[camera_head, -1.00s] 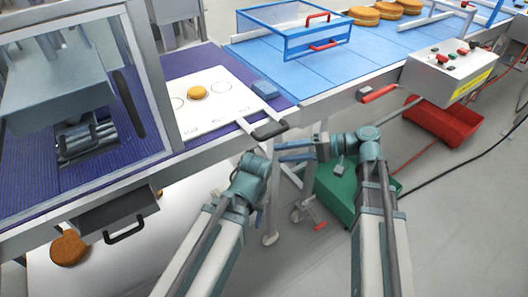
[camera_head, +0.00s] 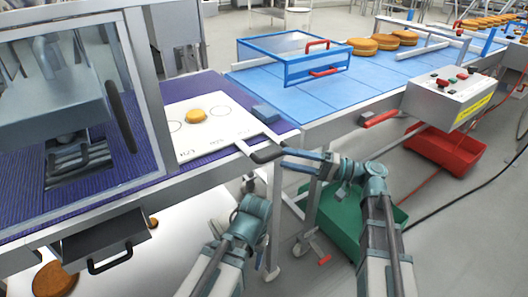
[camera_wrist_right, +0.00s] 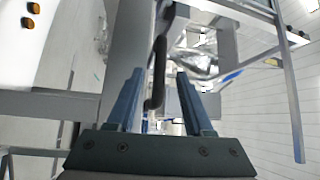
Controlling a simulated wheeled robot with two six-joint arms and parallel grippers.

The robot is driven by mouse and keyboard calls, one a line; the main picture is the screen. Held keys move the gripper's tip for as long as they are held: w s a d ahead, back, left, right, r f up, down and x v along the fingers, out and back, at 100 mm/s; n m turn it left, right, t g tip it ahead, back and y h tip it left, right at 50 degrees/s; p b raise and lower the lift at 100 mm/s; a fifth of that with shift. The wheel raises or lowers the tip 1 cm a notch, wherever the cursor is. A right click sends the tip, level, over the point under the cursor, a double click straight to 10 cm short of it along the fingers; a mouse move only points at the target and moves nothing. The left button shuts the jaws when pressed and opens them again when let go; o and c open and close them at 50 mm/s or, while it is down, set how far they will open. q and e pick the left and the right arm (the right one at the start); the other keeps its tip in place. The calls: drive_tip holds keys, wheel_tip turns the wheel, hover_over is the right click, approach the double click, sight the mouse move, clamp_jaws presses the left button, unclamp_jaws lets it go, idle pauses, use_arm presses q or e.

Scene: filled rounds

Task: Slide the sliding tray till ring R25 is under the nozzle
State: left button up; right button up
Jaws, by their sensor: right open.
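The sliding tray (camera_head: 232,139) is a flat white plate on the purple belt, with ring outlines and dark labels too small to read surely. A golden round (camera_head: 196,115) sits on its middle ring, and an empty ring shows on each side. Its black handle (camera_head: 266,153) sticks out over the front edge. My right gripper (camera_head: 287,158) is open at the handle. In the right wrist view the dark handle bar (camera_wrist_right: 156,75) shows between the open fingers (camera_wrist_right: 160,102), nearer the left one. I cannot make out the nozzle or tell which ring is R25. My left gripper is not visible.
A windowed housing (camera_head: 135,90) with a grey machine inside stands left of the tray. A small blue block (camera_head: 263,112) lies right of the tray. A blue-framed clear guard (camera_head: 290,60) and a control box (camera_head: 450,100) stand further right. A drawer (camera_head: 105,240) hangs below.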

drive_tip(key=a, duration=0.5)
drive_tip(key=w+a+r, duration=0.1)
drive_tip(key=a, duration=0.1)
drive_tip(key=shift+w+a+p, duration=0.1)
drive_tip(key=shift+a+p, duration=0.25)
drive_tip(key=shift+p, duration=0.05)
clamp_jaws()
idle(1.0)
